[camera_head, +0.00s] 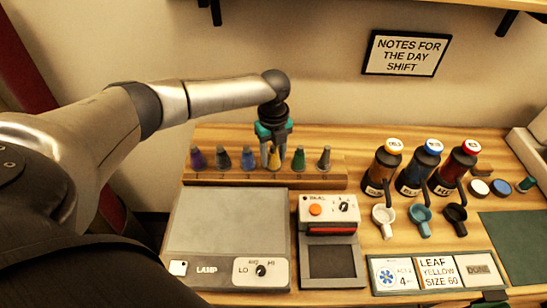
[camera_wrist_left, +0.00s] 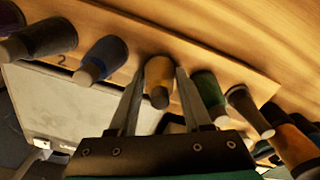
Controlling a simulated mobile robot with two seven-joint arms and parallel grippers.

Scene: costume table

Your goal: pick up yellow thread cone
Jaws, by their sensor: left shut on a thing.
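The yellow thread cone (camera_head: 274,160) stands in a row of cones on a wooden rack (camera_head: 225,178). It also shows in the left wrist view (camera_wrist_left: 159,80), between the two fingers of my left gripper (camera_wrist_left: 155,95). In the head view my left gripper (camera_head: 273,150) comes down from above onto this cone and is shut on it. The cone looks upright and still at the level of its neighbours; whether its base touches the rack is hidden. My right gripper is not clearly seen.
A blue cone (camera_head: 248,158) and a green cone (camera_head: 298,160) stand close on either side. Purple and grey cones are farther along the rack. In front are a lamp panel (camera_head: 225,225) and a seal device (camera_head: 328,210). Several bottles (camera_head: 383,168) stand to the right.

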